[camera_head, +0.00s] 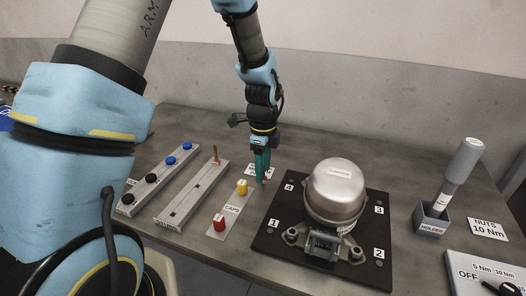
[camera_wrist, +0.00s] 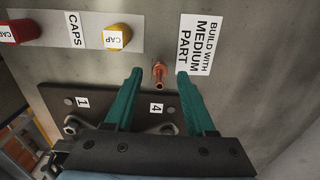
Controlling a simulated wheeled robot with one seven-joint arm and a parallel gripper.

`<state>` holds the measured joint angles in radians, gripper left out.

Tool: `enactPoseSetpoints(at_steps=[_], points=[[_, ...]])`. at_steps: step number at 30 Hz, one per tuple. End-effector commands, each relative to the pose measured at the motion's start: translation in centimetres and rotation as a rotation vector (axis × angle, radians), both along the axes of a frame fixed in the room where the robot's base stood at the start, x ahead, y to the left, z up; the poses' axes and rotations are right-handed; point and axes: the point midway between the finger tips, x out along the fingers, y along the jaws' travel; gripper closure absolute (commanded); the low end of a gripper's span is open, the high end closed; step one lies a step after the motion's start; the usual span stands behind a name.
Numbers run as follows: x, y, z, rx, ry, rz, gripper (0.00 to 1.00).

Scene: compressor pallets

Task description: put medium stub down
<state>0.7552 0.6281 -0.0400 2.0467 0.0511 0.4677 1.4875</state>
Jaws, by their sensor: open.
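The medium stub (camera_wrist: 159,76) is a small copper tube on the grey table, beside the label "BUILD WITH MEDIUM PART" (camera_wrist: 201,42). In the wrist view it stands between my two green fingertips, with a visible gap on each side. My gripper (camera_head: 262,176) is open and points down at the table, left of the compressor. In the head view my fingers hide most of the stub and part of the label. Another copper stub (camera_head: 215,154) stands in the far end of the grey stub rack (camera_head: 190,200).
A silver compressor (camera_head: 336,190) sits on a dark plate (camera_head: 375,215) with numbered corners, close right of my gripper. Yellow (camera_head: 242,187) and red (camera_head: 219,223) caps stand on the caps strip (camera_head: 231,209) to the left. A tool stands in a holder (camera_head: 432,219) at right.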

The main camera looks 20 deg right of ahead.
Motion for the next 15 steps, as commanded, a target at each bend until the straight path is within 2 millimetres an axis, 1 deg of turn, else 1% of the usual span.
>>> enactPoseSetpoints(at_steps=[5, 9, 12, 15], points=[[0.1, -0.1, 3.2, -0.005, -0.005, 0.002, 0.45], [0.1, 0.0, 6.2, -0.003, -0.005, 0.002, 0.45], [0.1, 0.0, 8.0, -0.003, -0.004, 0.001, 0.45], [0.1, 0.0, 9.4, -0.003, -0.003, 0.001, 0.45]])
